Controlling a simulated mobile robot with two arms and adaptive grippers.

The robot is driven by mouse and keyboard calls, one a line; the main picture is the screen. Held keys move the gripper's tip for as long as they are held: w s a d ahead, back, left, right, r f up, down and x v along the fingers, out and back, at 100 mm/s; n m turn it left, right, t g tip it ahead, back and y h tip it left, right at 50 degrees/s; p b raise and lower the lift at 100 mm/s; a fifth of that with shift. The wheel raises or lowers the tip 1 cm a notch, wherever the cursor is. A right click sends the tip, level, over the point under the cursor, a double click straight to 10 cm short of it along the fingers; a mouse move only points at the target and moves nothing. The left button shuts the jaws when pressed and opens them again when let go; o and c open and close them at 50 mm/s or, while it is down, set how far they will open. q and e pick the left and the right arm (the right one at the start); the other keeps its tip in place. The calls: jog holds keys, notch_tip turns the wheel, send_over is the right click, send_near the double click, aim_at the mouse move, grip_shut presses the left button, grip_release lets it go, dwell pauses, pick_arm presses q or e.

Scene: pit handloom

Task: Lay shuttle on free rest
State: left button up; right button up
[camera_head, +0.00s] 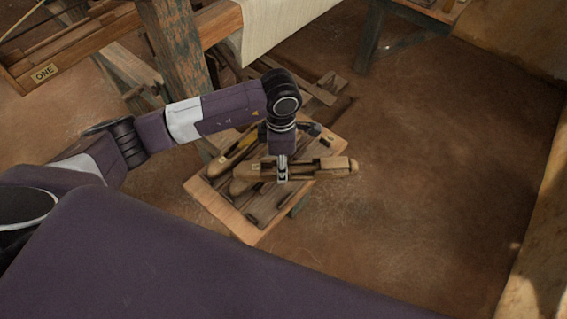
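A long wooden shuttle (334,166) with tapered ends is at a small low wooden table (246,233) in the middle of the view. My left gripper (283,178) points straight down at the shuttle's middle, with its fingertips at the wood. Its fingers are too small to tell whether they grip, and I cannot tell whether the shuttle touches the table. The shuttle's right end reaches past the table's right edge. My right gripper is out of view. I cannot make out which place is the free rest.
A hammer-like tool (310,129) and other wooden pieces lie on the table. A worn loom post (176,50) stands behind my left arm. White cloth (275,22) hangs above. The earthen floor (430,170) right is clear.

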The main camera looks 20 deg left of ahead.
pick_arm(q)
jog(key=n, duration=0.3)
jog(key=w+f+n, duration=0.1)
jog(key=n, duration=0.1)
jog(key=f+n, duration=0.1)
jog(key=n, duration=0.3)
jog(key=shift+w+f, duration=0.25)
jog(key=shift+f+b, duration=1.65)
jog(key=shift+f, duration=0.75)
jog(key=shift+f+b, duration=1.55)
jog(key=shift+f, duration=0.3)
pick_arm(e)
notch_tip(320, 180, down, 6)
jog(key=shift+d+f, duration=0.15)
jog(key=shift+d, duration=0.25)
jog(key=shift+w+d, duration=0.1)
pick_arm(q)
jog(key=o, duration=1.4)
jog(key=shift+o, duration=0.2)
